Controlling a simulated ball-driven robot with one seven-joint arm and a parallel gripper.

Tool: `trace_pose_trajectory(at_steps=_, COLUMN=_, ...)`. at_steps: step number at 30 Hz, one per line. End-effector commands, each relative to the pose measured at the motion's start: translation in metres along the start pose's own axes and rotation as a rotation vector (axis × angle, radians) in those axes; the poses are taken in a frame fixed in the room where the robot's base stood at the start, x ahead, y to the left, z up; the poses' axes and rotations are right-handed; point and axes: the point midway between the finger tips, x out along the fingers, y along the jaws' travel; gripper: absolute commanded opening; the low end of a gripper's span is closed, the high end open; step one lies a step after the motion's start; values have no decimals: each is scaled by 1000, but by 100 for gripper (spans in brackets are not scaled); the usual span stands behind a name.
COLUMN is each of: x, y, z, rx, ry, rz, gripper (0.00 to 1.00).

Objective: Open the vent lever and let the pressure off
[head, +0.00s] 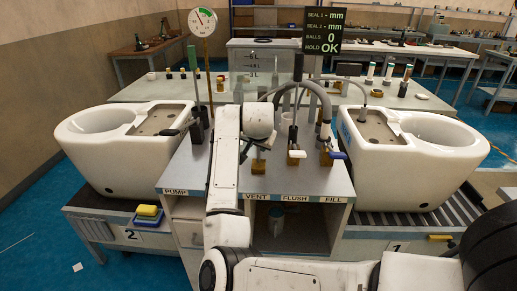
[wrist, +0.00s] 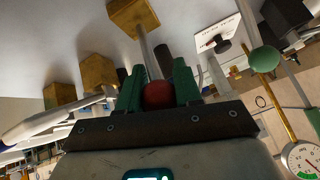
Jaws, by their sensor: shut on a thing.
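The vent lever is a metal rod with a red knob (wrist: 158,95) at its end, running to a brass valve block (wrist: 133,17) in the wrist view. My gripper (wrist: 157,90) has its green fingers on either side of the knob and is shut on it. In the head view the vent's brass block (head: 258,166) stands on the bench behind the VENT label (head: 255,196). My arm and wrist hide the lever and fingertips there. A round pressure gauge (head: 202,22) stands on a pole at the back left; its reading is too small to tell.
The flush valve (head: 296,157) and fill valve with its blue-ended lever (head: 338,155) stand close to the right, with hoses behind. White toilets (head: 110,160) (head: 425,165) flank the bench. A display (head: 323,32) reads BALLS 0, HOLD OK. A yellow sponge (head: 148,211) lies front left.

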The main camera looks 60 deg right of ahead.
Motion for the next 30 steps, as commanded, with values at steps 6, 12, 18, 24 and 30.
trace_pose_trajectory(at_steps=6, x=0, y=3, z=8, rx=-10, ry=115, rz=-36, gripper=0)
trace_pose_trajectory(at_steps=12, x=-3, y=3, z=11, rx=-11, ry=170, rz=-56, gripper=0)
trace_pose_trajectory(at_steps=18, x=-4, y=3, z=12, rx=-13, ry=187, rz=-60, gripper=0)
trace_pose_trajectory(at_steps=24, x=-4, y=4, z=12, rx=-13, ry=187, rz=-59, gripper=0)
trace_pose_trajectory(at_steps=30, x=-3, y=4, z=12, rx=-13, ry=185, rz=-58, gripper=41)
